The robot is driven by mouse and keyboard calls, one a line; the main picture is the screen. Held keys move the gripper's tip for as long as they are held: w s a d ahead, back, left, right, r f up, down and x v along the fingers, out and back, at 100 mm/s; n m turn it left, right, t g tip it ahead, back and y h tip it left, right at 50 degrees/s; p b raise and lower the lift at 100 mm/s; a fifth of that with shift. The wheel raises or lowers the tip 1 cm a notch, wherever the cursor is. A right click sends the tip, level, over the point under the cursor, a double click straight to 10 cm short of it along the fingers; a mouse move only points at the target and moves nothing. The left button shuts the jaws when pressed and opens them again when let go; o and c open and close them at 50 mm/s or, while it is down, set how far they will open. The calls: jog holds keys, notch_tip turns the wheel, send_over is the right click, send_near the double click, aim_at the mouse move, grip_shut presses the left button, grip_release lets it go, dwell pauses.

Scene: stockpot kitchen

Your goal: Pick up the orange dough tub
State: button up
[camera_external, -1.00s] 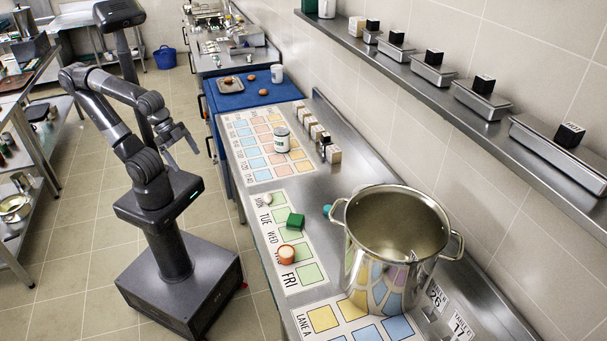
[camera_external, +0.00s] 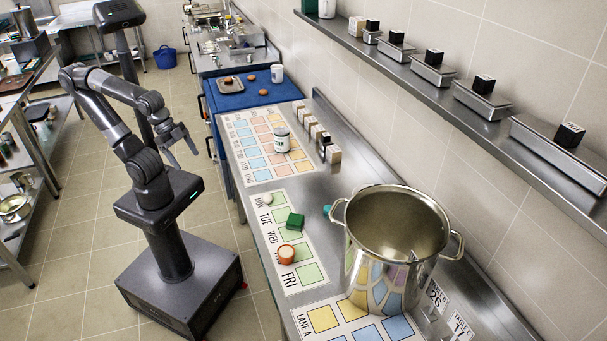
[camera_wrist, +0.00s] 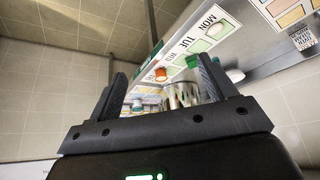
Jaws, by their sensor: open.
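The orange dough tub (camera_external: 286,254) is a small round tub with a paler top. It sits on the steel counter, on the weekday card near the WED and FRI labels. In the wrist view the orange tub (camera_wrist: 161,74) shows small, in the gap between the two fingers. My gripper (camera_external: 181,141) is open and empty, held out in the air to the left of the counter and well apart from the tub. In the wrist view my gripper's fingers (camera_wrist: 165,80) stand wide apart.
A large steel stockpot (camera_external: 396,235) stands to the right. A white can (camera_external: 282,140) and several small boxes are farther back. The aisle floor is clear.

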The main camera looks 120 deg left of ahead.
jog(key=shift+w, duration=0.1)
jog(key=n+y, duration=0.1)
jog(key=n, duration=0.1)
send_over(285, 251)
jog(key=s, duration=0.4)
notch_tip(285, 251, down, 13)
jog(key=shift+g, duration=0.4)
jog(key=x, duration=0.5)
jog(key=shift+w+f, duration=0.1)
jog(key=shift+d+x, duration=0.2)
jog(key=shift+x, duration=1.15)
jog(key=shift+d+x, duration=0.25)
jog(key=shift+x, duration=1.05)
jog(key=shift+c, duration=0.5)
jog(key=c, duration=1)
